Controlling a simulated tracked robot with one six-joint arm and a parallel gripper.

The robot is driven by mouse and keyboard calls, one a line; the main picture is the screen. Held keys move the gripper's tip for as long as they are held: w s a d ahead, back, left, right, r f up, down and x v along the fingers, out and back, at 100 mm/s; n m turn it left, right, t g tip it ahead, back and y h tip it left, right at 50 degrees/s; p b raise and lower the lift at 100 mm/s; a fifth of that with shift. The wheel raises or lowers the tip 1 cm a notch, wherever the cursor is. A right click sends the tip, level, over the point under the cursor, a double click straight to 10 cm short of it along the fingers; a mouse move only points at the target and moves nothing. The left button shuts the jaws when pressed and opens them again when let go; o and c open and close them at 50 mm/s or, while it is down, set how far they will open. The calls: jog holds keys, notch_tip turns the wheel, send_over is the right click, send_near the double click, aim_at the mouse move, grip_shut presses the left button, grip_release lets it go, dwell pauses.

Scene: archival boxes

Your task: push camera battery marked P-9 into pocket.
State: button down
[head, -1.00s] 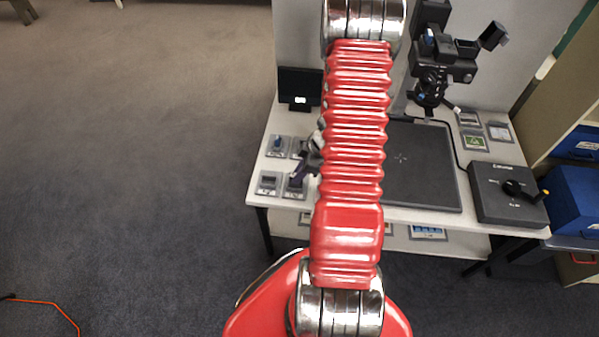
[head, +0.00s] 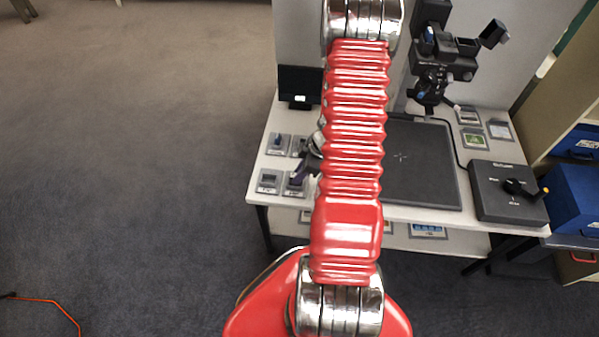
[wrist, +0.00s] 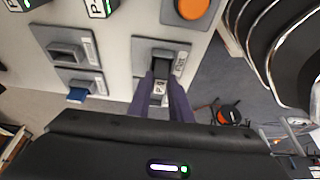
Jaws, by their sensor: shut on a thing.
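A battery (wrist: 159,87) with a white label is between the purple fingers of my gripper (wrist: 160,94) in the wrist view. A P shows on the label; the rest is too small to read. My gripper is shut on it. Just beyond the fingertips is a dark pocket (wrist: 161,56) on a grey plate with a label at its right. The fingers hide part of the battery, so I cannot tell how deep it sits in the pocket. In the head view my gripper (head: 299,173) is low at the table's front left, partly behind my red arm.
Other grey pocket plates (wrist: 66,50) stand to the left, one with a blue piece (wrist: 76,95). Dark units (wrist: 101,6) with P labels and an orange disc (wrist: 194,7) are near the top. A black mat (head: 425,165) and a dark control box (head: 505,193) lie further right.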

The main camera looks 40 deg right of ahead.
jog(key=c, duration=1.5)
grip_release()
jog(key=shift+c, duration=0.2)
jog(key=shift+r, duration=0.2)
jog(key=shift+r, duration=2.85)
